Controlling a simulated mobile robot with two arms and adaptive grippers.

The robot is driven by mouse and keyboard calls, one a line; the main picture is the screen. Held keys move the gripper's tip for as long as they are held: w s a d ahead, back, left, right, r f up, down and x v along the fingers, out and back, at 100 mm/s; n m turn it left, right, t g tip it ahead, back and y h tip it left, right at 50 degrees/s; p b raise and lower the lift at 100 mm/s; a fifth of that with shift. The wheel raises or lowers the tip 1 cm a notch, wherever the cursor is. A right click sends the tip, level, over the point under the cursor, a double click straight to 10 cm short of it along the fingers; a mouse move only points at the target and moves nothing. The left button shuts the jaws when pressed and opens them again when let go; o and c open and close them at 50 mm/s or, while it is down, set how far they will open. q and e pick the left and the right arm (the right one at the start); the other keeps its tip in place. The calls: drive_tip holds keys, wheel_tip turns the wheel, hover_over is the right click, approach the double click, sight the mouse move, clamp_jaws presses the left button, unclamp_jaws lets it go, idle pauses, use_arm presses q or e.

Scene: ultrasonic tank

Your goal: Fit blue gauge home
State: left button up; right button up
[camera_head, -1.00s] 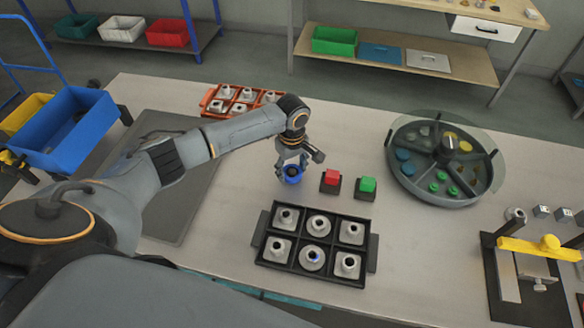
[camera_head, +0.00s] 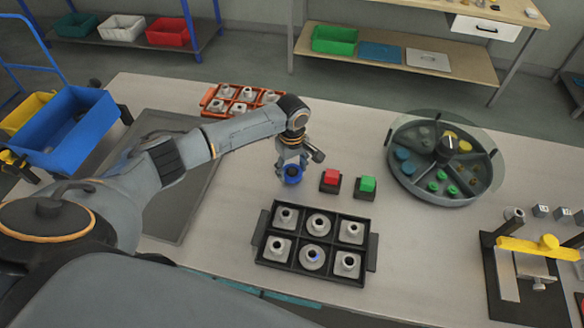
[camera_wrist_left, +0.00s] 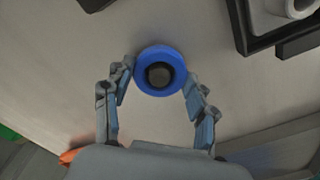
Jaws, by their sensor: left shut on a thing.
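The blue gauge (camera_head: 292,175) is a blue ring with a dark centre. It is between the fingers of my left gripper (camera_head: 291,167), which is shut on it. In the left wrist view the gauge (camera_wrist_left: 160,71) shows from above, with the fingertips of the left gripper (camera_wrist_left: 158,76) at its left and right sides. I cannot tell whether it touches the table. My right gripper is not in view.
A black tray (camera_head: 262,232) of grey metal parts lies in front; one part has a blue spot. Red (camera_head: 331,177) and green (camera_head: 367,184) buttons stand to the right. An orange tray (camera_head: 207,100) is behind. A round divided dish (camera_head: 468,201) and a yellow-clamped fixture (camera_head: 530,247) are further right.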

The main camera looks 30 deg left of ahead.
use_arm(q)
drive_tip(key=shift+p, duration=0.45)
idle(1.1)
drive_tip(key=o, duration=1.4)
drive_tip(key=shift+o, duration=0.2)
wheel_tip(320, 180, up, 12)
drive_tip(key=shift+f, duration=0.1)
